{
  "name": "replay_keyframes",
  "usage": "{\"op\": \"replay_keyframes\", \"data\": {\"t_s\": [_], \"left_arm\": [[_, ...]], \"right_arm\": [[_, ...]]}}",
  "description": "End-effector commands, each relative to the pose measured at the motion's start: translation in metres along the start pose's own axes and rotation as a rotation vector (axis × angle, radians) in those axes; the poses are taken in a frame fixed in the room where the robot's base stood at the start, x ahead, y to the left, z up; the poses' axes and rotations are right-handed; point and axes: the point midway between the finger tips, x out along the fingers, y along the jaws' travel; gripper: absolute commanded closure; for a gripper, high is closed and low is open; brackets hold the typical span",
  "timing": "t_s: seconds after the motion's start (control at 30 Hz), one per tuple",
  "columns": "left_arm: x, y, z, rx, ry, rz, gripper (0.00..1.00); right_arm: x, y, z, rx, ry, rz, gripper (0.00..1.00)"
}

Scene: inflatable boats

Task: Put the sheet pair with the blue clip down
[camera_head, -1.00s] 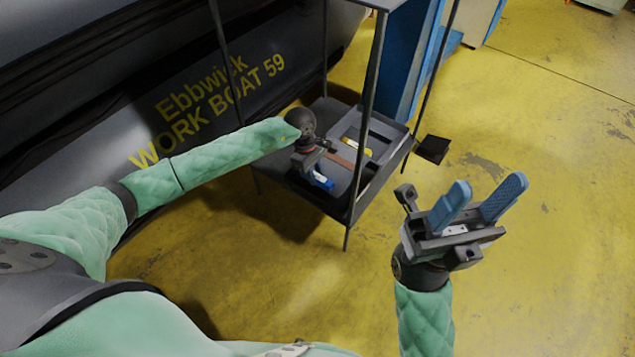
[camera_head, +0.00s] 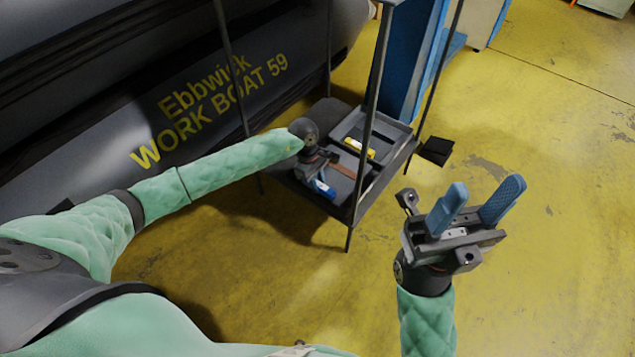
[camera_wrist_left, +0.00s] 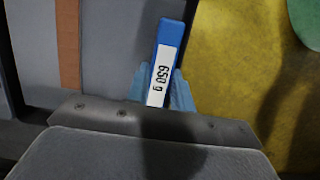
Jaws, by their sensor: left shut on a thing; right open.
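The blue clip (camera_head: 325,189) with a white label shows at my left gripper (camera_head: 319,178), low over the shelf of the dark cart. In the left wrist view the blue clip (camera_wrist_left: 171,33) stands between the light-blue fingers of my left gripper (camera_wrist_left: 162,88), which is shut on it. I cannot make out the sheets themselves, nor whether the piece touches the shelf. My right gripper (camera_head: 476,206) is open and empty above the floor at the right.
The cart shelf (camera_head: 372,192) has thin posts around it. A grey tray (camera_head: 392,134) there holds a yellow-marked piece (camera_head: 357,147). A brown strip (camera_head: 346,171) lies beside the gripper. The grey boat (camera_head: 100,110) fills the left; a black item (camera_head: 436,151) lies on the yellow floor.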

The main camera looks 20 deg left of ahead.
Motion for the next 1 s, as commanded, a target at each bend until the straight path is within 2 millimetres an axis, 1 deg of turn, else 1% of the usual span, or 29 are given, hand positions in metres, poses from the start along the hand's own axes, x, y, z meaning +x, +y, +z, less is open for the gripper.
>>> {"op": "replay_keyframes", "data": {"t_s": [0.03,0.27,0.3,0.37,0.4,0.8,0.87,1.0], "left_arm": [[0.006,-0.001,-0.002,-0.001,0.002,-0.002,1.00],[0.012,-0.002,-0.004,-0.003,0.003,-0.003,1.00],[0.013,-0.002,-0.004,-0.003,0.003,-0.004,0.75],[0.014,-0.003,-0.004,-0.003,0.003,-0.006,0.63],[0.015,-0.004,-0.004,-0.004,0.003,-0.007,0.55],[0.018,-0.007,-0.005,-0.005,0.004,-0.016,0.55],[0.016,-0.007,-0.004,-0.005,0.004,-0.016,0.55],[0.004,-0.006,-0.001,-0.005,0.004,-0.016,0.55]], "right_arm": [[-0.003,0.000,0.000,-0.001,-0.002,-0.001,0.52],[-0.006,-0.001,0.001,-0.002,-0.005,-0.004,0.52],[-0.006,-0.001,0.001,-0.002,-0.006,-0.005,0.52],[-0.006,-0.001,0.001,-0.002,-0.005,-0.004,0.52],[-0.007,-0.001,0.000,-0.002,-0.005,-0.004,0.52],[-0.007,-0.001,0.000,-0.001,-0.004,-0.005,0.52],[-0.005,-0.001,0.000,0.000,-0.004,-0.004,0.52],[0.005,0.001,-0.001,0.005,0.004,0.004,0.52]]}}
